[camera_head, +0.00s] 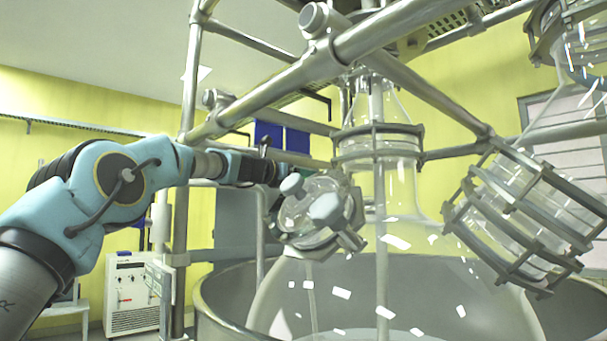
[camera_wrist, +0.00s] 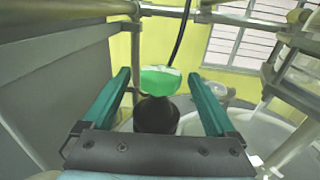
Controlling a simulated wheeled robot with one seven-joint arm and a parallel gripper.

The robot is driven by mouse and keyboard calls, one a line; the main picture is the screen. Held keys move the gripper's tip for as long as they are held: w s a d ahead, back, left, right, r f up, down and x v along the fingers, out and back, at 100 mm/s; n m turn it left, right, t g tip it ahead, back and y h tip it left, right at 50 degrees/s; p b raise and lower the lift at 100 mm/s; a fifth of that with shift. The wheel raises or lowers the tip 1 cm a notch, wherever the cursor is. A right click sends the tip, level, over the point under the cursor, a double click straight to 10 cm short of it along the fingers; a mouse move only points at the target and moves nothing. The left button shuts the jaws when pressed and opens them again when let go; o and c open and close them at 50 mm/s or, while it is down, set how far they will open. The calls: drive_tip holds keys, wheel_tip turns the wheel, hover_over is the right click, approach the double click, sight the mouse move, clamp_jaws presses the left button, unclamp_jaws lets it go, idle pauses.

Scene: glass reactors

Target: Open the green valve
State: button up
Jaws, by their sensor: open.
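The green valve (camera_wrist: 160,79) shows in the wrist view as a bright green, rounded handle above a black cylindrical part (camera_wrist: 157,116). My gripper (camera_wrist: 158,74) is open, with one teal finger on the left of the valve and one on the right. Gaps show between the handle and both fingers, and it looks untouched. In the head view my arm reaches in from the left, and my gripper (camera_head: 272,171) is near the glass vessel's left fitting. The green handle cannot be made out there.
A large glass reactor (camera_head: 397,205) sits in a metal basin (camera_head: 222,322). Metal frame pipes (camera_head: 330,62) cross above and close to my arm. A glass fitting (camera_head: 318,212) is just right of my gripper. A dark hose (camera_wrist: 181,33) runs above the valve.

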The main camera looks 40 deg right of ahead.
drive_tip(key=c, duration=1.4)
drive_tip(key=shift+s+d+n+t+b, duration=0.1)
drive_tip(key=shift+s+n+t+b, duration=0.2)
drive_tip(key=shift+t, duration=0.25)
drive_tip(key=shift+s+n+t+b, duration=0.15)
drive_tip(key=shift+n+t+b, duration=0.1)
drive_tip(key=shift+n+t, duration=0.25)
drive_tip(key=shift+s+r+n+t+y+p, duration=0.15)
drive_tip(key=shift+n+t+y+p, duration=0.4)
drive_tip(key=shift+t, duration=0.7)
drive_tip(key=shift+w+n+t+y+p, duration=0.2)
drive_tip(key=shift+n+t+y+p, duration=0.2)
drive_tip(key=shift+n+t, duration=0.8)
drive_tip(key=o, duration=1.4)
drive_tip(key=shift+f, duration=0.2)
